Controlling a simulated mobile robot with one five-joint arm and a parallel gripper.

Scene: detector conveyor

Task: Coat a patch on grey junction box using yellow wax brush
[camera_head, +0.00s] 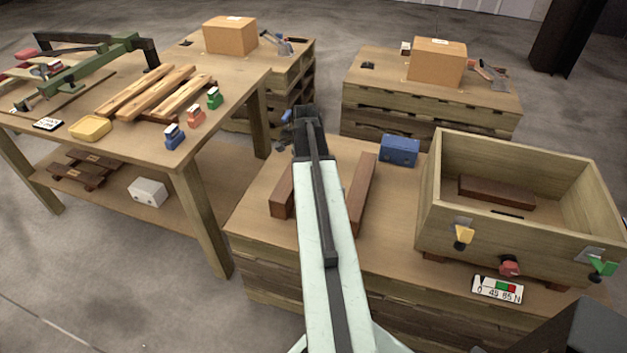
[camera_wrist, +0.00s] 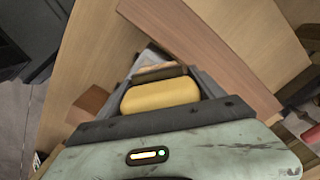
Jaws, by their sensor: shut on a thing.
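The yellow wax brush (camera_wrist: 160,96) is between the jaws of my gripper (camera_wrist: 165,92) in the wrist view, its yellow body towards me and a tan and dark edge beyond it. A small part of a pale grey thing (camera_wrist: 150,56) shows just past the brush; it may be the grey junction box, and I cannot tell whether the brush touches it. In the head view my gripper (camera_head: 308,128) is over the near pallet, and my arm hides what lies under it. The brush is not visible there.
Brown wooden bars (camera_head: 362,192) lie on the near pallet, beside a blue box (camera_head: 400,151) and a wooden crate (camera_head: 520,232). The left table holds blue (camera_head: 174,138), red and green brushes and a yellow dish (camera_head: 90,128). A whitish box (camera_head: 148,192) sits on its lower shelf.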

